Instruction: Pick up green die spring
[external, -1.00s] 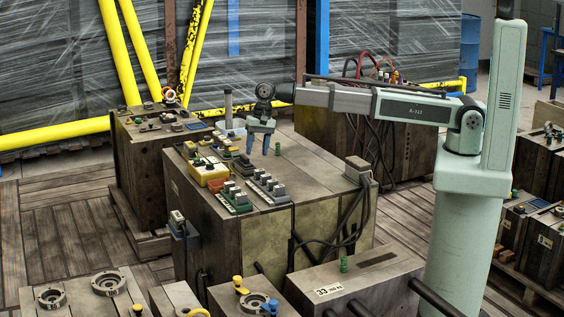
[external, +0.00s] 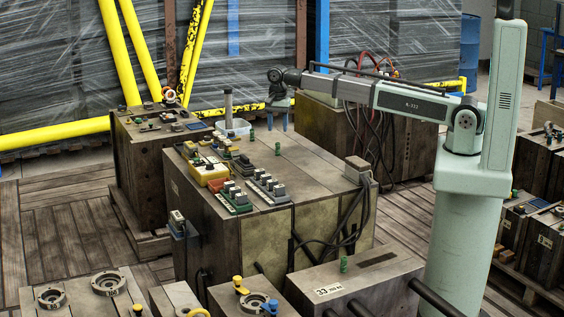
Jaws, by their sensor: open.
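A small green die spring (external: 278,149) stands upright on top of the large wooden mould crate (external: 310,168). A second small dark green piece (external: 251,134) stands behind and left of it. A third green one (external: 344,264) stands on the front crate. I cannot tell which one is meant. My gripper (external: 278,123) points down with its blue-grey fingers apart and empty. In the picture it is above the first green spring and right of the second, touching neither. Its exact depth is hard to tell.
A yellow box (external: 207,171) and rows of grey-topped connectors (external: 266,188) crowd the crate's left part. A white tub (external: 234,127) and a grey post (external: 228,104) stand at its back. A grey block (external: 357,168) sits at the right edge. The middle right top is clear.

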